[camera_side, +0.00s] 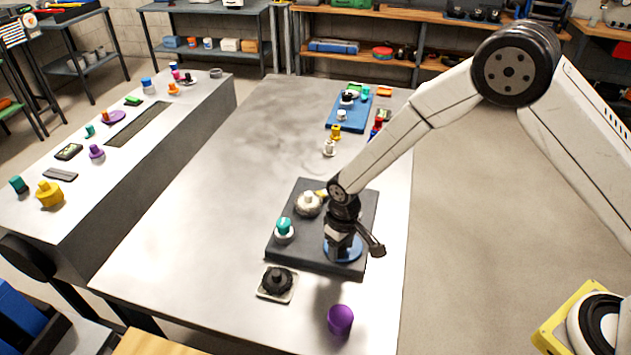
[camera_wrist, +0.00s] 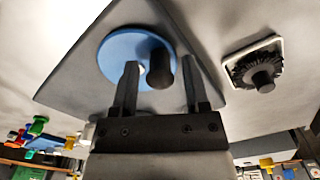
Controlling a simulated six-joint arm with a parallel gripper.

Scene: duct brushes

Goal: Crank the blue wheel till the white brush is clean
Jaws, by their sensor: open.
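The blue wheel (camera_side: 343,251) lies flat on a dark base plate (camera_side: 292,251), and it also shows in the wrist view (camera_wrist: 118,50). A black upright crank handle (camera_wrist: 160,68) stands on the wheel. My gripper (camera_wrist: 160,75) is open, with one finger on each side of the handle, apart from it as far as I can tell. In the side view my gripper (camera_side: 343,246) is low over the wheel and hides much of it. A white brush (camera_side: 308,203) sits on the plate behind the wheel.
A black round brush on a pale square tray (camera_side: 277,282) lies in front of the plate. A purple cup (camera_side: 340,320) stands near the table's front edge. A blue tray (camera_side: 349,112) with small parts is at the back. The table's left side is clear.

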